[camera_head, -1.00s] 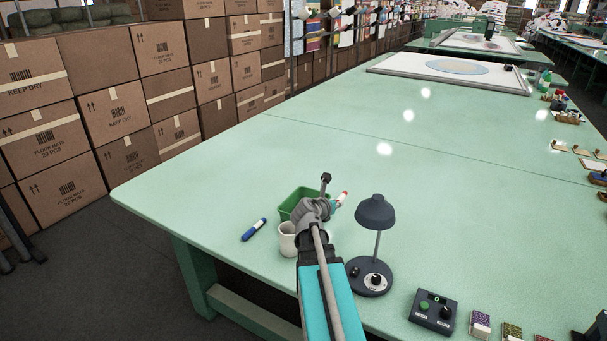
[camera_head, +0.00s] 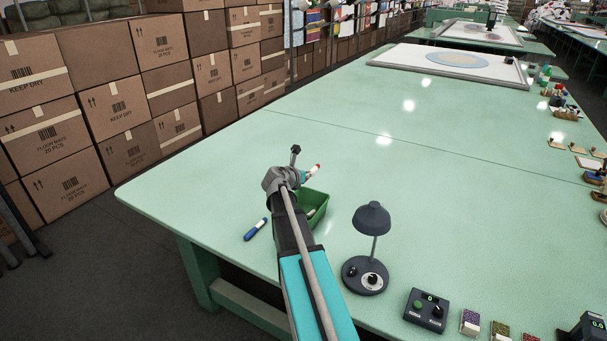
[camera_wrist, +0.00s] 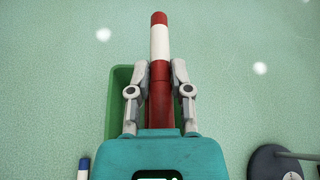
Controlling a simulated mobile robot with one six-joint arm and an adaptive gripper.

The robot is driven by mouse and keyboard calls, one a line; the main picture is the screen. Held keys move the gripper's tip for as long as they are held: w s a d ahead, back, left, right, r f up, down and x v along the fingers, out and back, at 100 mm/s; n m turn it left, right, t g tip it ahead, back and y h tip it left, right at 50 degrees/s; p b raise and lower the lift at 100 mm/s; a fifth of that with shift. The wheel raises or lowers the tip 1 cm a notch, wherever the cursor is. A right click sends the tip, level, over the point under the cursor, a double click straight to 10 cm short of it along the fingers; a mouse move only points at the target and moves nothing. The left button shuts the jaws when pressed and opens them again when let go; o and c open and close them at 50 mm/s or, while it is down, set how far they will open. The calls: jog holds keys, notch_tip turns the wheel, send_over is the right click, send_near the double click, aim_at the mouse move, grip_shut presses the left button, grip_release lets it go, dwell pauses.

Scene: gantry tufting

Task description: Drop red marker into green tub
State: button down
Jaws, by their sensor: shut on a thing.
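The red marker (camera_wrist: 159,45), with a white band and a red end, is between the fingers of my gripper (camera_wrist: 160,85), which is shut on it. It also shows in the head view (camera_head: 313,171), sticking out to the right of my gripper (camera_head: 303,177). The green tub (camera_head: 321,211) stands on the table, partly hidden by my arm. In the wrist view the tub (camera_wrist: 121,83) lies beneath my gripper and the marker's lower part; the marker's white and red end reaches past its far rim. Something small and pale shows inside the tub in the head view.
A blue marker (camera_head: 255,229) lies left of the tub. A dark desk lamp (camera_head: 366,270) stands to the right, and a control box (camera_head: 426,310) farther right. The green table (camera_head: 400,150) is clear beyond the tub. Stacked cartons (camera_head: 112,100) stand beyond its left edge.

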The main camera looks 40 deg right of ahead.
jog(key=shift+f, duration=0.15)
jog(key=shift+f+b, duration=2.9)
jog(key=shift+b, duration=0.1)
jog(key=shift+c, duration=2.3)
grip_release()
jog(key=shift+w, duration=0.1)
